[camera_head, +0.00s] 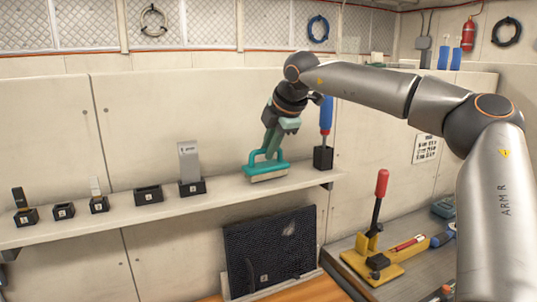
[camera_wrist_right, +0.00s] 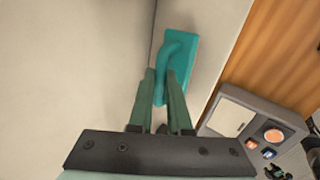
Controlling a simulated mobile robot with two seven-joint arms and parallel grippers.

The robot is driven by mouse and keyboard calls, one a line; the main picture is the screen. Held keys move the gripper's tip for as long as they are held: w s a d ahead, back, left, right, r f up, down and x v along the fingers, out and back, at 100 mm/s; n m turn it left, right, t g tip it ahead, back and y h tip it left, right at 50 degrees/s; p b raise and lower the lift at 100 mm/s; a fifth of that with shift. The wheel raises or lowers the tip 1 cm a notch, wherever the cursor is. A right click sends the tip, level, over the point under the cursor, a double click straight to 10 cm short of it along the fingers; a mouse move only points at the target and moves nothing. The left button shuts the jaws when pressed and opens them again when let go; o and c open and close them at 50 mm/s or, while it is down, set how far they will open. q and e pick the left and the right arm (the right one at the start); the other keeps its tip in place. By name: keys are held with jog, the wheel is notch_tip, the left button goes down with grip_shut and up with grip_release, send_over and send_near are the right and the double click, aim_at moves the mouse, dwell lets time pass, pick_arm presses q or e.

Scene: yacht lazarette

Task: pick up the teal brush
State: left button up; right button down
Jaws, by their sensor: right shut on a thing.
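The teal brush (camera_head: 266,170) has a flat block, a pale underside and a looped handle. It is at the right part of the long shelf, at or just above the shelf top; I cannot tell whether it touches. My right gripper (camera_head: 271,148) comes down from above with its greenish fingers shut on the brush's handle. In the right wrist view the teal brush (camera_wrist_right: 186,62) lies beyond the fingertips, with its handle between the two fingers (camera_wrist_right: 161,76). My left gripper is not in view.
The shelf (camera_head: 222,190) holds several small black holders (camera_head: 148,195) to the left, one with a grey scraper-like tool (camera_head: 188,160). A blue-handled tool (camera_head: 326,115) stands close to the right of the brush. Below right is a bench with a yellow, red-handled device (camera_head: 375,255).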

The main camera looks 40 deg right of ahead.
notch_tip(320, 180, up, 3)
jog(key=shift+f, duration=0.15)
jog(key=s+a+r+b, duration=0.4)
jog(key=s+r, duration=0.5)
jog(key=s, duration=0.4)
jog(key=shift+s+r, duration=0.25)
jog(key=shift+r, duration=0.1)
jog(key=c, duration=1.4)
grip_release()
grip_shut()
